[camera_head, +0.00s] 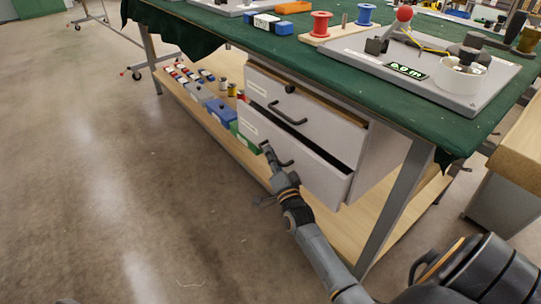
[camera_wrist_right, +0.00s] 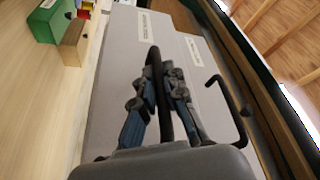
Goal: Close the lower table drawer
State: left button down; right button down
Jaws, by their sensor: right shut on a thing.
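The lower table drawer (camera_head: 318,178) is a grey-white front under the green-topped table. It stands out from the cabinet, with a dark gap along its top edge. My right gripper (camera_head: 271,157) is at its black handle. In the right wrist view, my right gripper's fingers (camera_wrist_right: 160,88) are shut around the black bar of the lower handle (camera_wrist_right: 155,60), with the drawer front (camera_wrist_right: 112,70) just behind it. The fingers hide part of the handle. My left gripper is not in view.
The upper drawer (camera_head: 325,124) has its own black handle (camera_head: 288,113), right above. A green box (camera_head: 247,143) and a blue bin (camera_head: 221,112) stand on the wooden lower shelf, left of the drawers. A table leg (camera_head: 397,205) stands to the right. The floor in front is clear.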

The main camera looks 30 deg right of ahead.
aim_at(285, 156)
jog(key=d, duration=0.4)
jog(key=shift+w, duration=0.1)
jog(key=shift+d, duration=0.1)
jog(key=c, duration=1.7)
grip_release()
jog(key=shift+d, duration=0.1)
jog(key=shift+s+a+f, duration=0.2)
jog(key=shift+s, duration=0.3)
jog(key=v, duration=1.1)
jog(key=shift+r, duration=0.1)
